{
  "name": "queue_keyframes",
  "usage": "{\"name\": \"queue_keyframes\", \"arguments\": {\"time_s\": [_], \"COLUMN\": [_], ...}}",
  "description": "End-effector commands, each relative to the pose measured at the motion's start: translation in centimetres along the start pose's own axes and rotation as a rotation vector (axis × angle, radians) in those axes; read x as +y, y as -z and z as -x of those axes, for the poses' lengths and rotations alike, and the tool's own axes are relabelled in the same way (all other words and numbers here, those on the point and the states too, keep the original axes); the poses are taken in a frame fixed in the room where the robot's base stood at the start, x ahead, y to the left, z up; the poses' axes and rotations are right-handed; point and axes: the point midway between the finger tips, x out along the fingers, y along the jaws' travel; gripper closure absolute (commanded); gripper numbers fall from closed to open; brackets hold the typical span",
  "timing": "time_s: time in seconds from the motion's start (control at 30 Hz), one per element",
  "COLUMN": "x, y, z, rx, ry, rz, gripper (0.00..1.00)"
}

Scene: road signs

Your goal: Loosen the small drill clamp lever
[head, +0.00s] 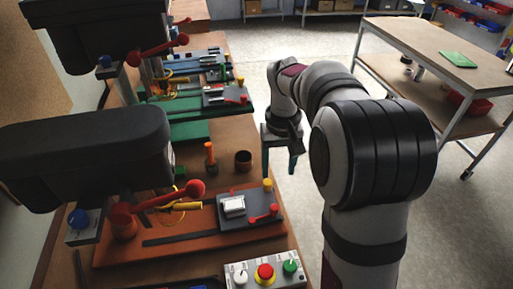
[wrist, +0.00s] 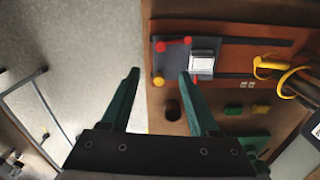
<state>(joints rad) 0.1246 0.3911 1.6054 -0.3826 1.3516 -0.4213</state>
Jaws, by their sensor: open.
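The nearer drill has a black head (head: 90,155) and an orange-brown base (head: 165,246). On the base is a grey clamp plate (head: 241,221) holding a white block (head: 233,206). A red lever (head: 265,215) with ball ends lies on the plate; it also shows in the wrist view (wrist: 174,43). A yellow knob (head: 268,184) sits at the plate's corner, also in the wrist view (wrist: 158,81). The farther drill has a similar grey plate (head: 226,97) with a red lever. I cannot tell which drill is the small one. My gripper (head: 279,163) is open, empty, beside the bench's right edge.
A dark cup (head: 243,160) and an orange-handled tool (head: 210,158) stand on the bench between the drills. A control box (head: 264,275) with white, red and green buttons is at the front. Clear floor lies right of the bench; a wooden cart (head: 425,50) stands beyond.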

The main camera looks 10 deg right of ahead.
Motion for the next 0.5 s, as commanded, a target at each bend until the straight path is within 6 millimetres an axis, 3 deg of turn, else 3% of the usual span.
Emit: {"name": "queue_keyframes", "arguments": {"time_s": [0.4,0.5], "x": [-0.1,-0.1], "y": [-0.2,-0.2], "z": [-11.3,-13.3], "rx": [-0.005,-0.004], "ry": [0.001,0.001], "rz": [-0.001,-0.003], "gripper": [0.38,0.38]}}
